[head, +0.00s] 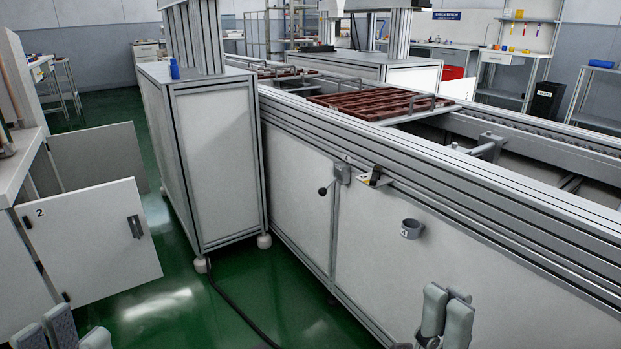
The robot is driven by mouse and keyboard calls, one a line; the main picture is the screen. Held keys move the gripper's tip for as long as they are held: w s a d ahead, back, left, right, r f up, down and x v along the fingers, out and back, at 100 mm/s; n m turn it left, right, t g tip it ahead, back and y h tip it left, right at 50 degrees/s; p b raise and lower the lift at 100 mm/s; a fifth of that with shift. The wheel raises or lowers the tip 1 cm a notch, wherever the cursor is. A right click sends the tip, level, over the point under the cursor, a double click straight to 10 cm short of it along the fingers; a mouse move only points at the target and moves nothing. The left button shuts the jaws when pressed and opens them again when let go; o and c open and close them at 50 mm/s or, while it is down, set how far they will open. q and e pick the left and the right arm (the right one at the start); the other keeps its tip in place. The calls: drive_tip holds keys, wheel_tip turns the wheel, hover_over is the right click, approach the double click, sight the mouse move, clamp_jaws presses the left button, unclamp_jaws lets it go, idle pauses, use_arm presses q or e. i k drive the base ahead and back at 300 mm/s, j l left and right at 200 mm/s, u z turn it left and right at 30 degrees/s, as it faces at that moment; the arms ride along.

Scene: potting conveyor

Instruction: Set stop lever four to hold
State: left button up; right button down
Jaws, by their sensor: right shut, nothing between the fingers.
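A stop lever with a black ball knob (322,191) sticks out to the left from a grey bracket (343,173) on the conveyor's front side. A small mark above the bracket looks like a 4. My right gripper (446,315) is shut and empty, low in front of the conveyor's white panel, right of and below the lever. My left gripper (80,333) is at the bottom left edge, partly cut off, its fingers apart with nothing seen between them. Both grippers are well away from the lever. Hold markings are too small to read.
A grey cup-like holder (411,229) is on the panel below. A white cabinet (217,165) stands left of the lever. A cabinet door (92,245) hangs open at left. A brown tray (372,100) lies on the conveyor.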

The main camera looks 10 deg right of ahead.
sight(323, 191)
drive_tip(key=i+j, duration=0.15)
drive_tip(key=i, duration=0.6)
drive_tip(key=i+j+u, duration=0.15)
drive_tip(key=i, duration=0.6)
